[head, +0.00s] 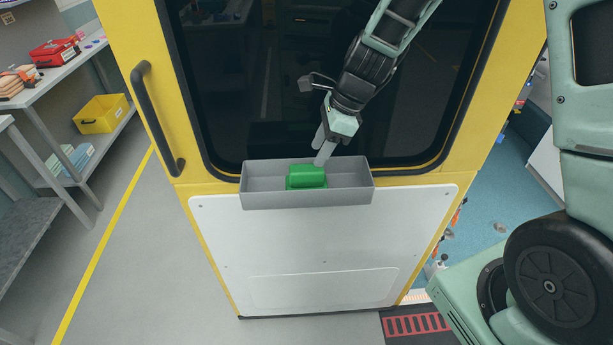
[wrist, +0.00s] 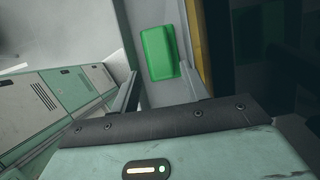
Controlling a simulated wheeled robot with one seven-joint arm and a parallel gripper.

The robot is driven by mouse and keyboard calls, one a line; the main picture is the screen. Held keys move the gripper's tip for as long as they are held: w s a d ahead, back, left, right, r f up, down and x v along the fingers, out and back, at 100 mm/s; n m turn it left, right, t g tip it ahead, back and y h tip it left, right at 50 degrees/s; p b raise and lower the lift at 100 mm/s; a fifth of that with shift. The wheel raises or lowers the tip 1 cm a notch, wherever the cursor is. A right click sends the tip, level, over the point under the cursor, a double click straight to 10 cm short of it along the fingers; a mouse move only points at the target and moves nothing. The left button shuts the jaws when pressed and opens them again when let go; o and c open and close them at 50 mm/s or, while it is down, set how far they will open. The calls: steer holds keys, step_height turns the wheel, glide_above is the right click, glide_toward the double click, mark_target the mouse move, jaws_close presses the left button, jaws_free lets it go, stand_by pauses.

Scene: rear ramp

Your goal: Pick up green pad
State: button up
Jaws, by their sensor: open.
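The green pad (head: 307,176) is a small block lying in a shallow grey tray (head: 252,203) fixed to the yellow door. It also shows in the wrist view (wrist: 158,52), beyond and between my fingers. My gripper (head: 322,150) is open and empty, just above the tray and slightly right of the pad in the head view. In the wrist view the two fingers (wrist: 160,92) stand apart, and the pad appears clear of them. The pad's underside is hidden.
A black door handle (head: 158,115) sticks out left of the dark window (head: 240,110). The tray's low walls surround the pad, with bare floor at both ends. Shelves with a yellow bin (head: 101,114) and a red toolbox (head: 54,53) stand at the left.

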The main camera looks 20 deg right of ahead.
mark_target(307, 167)
steer(key=shift+p+x, duration=1.25)
steer(key=shift+x, duration=2.5)
steer(key=shift+a, duration=0.1)
steer(key=shift+c, duration=0.3)
steer(key=c, duration=0.8)
steer(key=shift+r, duration=0.2)
step_height(307, 167, up, 10)
steer(key=shift+f+b, duration=0.1)
steer(key=shift+b, duration=0.8)
